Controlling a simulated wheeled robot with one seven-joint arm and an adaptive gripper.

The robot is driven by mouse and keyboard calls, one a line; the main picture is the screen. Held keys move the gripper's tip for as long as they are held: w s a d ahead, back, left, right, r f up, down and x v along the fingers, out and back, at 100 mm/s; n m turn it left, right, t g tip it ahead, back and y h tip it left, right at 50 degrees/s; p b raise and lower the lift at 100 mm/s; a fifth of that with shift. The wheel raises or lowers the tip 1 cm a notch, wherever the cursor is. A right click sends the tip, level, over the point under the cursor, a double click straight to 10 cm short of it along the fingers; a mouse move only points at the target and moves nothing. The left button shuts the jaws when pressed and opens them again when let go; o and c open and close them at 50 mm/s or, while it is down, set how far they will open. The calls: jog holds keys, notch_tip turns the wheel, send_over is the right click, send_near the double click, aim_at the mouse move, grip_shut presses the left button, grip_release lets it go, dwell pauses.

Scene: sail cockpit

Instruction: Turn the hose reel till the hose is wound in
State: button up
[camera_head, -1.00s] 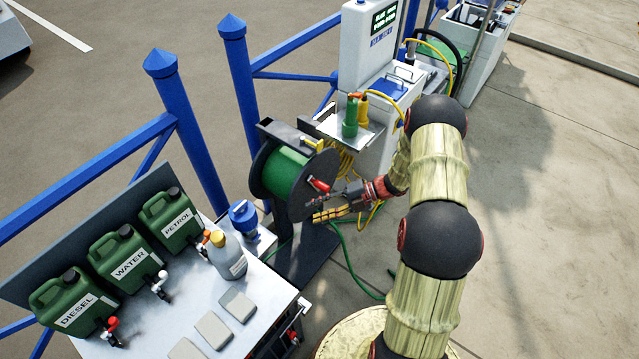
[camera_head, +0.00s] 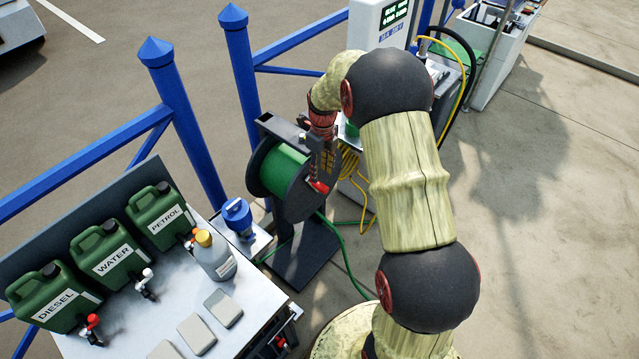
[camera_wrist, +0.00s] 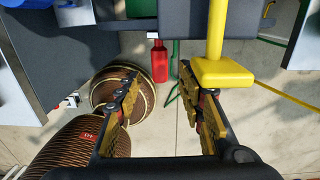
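The hose reel (camera_head: 282,172) is a dark-sided drum with green hose on it, standing on a black post beside the blue railing. Its crank has a red handle (camera_head: 317,186), low on the near side face. Green hose (camera_head: 345,262) trails from the reel to the ground. My gripper (camera_head: 322,174) points down in front of the reel face, close to the handle. In the wrist view its fingers (camera_wrist: 160,82) are apart, and the red handle (camera_wrist: 159,62) appears in the gap near the fingertips. Contact cannot be told.
A yellow lever-like part (camera_wrist: 221,70) is close to the right finger in the wrist view. Yellow cable (camera_head: 352,165) hangs behind the gripper. A table with green canisters (camera_head: 105,252) and a bottle (camera_head: 214,256) stands at left. Open pavement lies to the right.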

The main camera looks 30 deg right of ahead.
aim_at(320, 184)
notch_tip(320, 184, down, 6)
jog(key=shift+s+a+f+b, duration=0.1)
jog(key=shift+a+f+b, duration=0.1)
jog(key=shift+b, duration=0.65)
jog(key=c, duration=0.3)
grip_shut()
